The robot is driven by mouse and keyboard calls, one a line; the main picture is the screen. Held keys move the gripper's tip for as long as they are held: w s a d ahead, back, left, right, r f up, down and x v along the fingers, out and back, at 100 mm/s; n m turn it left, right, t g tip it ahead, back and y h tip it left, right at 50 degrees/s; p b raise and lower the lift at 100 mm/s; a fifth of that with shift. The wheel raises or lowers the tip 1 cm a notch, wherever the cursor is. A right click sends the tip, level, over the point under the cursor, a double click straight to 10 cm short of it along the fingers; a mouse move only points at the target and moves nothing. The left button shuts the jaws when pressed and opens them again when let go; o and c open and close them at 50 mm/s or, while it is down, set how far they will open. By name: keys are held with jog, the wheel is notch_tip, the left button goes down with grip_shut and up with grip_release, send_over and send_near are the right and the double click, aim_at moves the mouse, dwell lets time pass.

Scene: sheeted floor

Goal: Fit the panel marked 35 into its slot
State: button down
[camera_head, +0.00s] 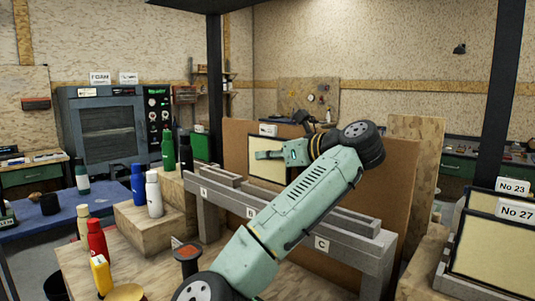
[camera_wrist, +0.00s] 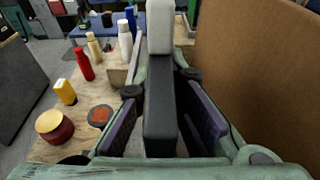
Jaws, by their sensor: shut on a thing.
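My gripper (camera_head: 272,155) is shut on a cream panel (camera_head: 262,171) with a dark border, above the grey slotted rack (camera_head: 375,262) in the head view. The panel stands roughly upright; its white top label (camera_head: 268,130) is too small to read. In the wrist view the panel's dark edge (camera_wrist: 160,110) shows edge-on between the purple pads of my gripper (camera_wrist: 160,128). The rack bears plates A (camera_head: 204,191), B and C (camera_head: 321,244). The panel's lower edge is near the rack's top at the A–B part; I cannot tell whether it is inside a slot.
Panels marked No 23 (camera_head: 513,187) and No 27 (camera_head: 500,250) stand at the right. A brown board (camera_head: 385,195) rises behind the rack. Bottles, including a red one (camera_head: 97,240) and a yellow one (camera_head: 101,273), stand left of the rack on wood.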

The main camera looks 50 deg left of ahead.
jog(key=shift+f+b, duration=0.45)
jog(key=shift+f, duration=0.35)
jog(key=c, duration=1.6)
grip_release()
notch_tip(320, 180, up, 10)
jog(key=shift+r, duration=0.1)
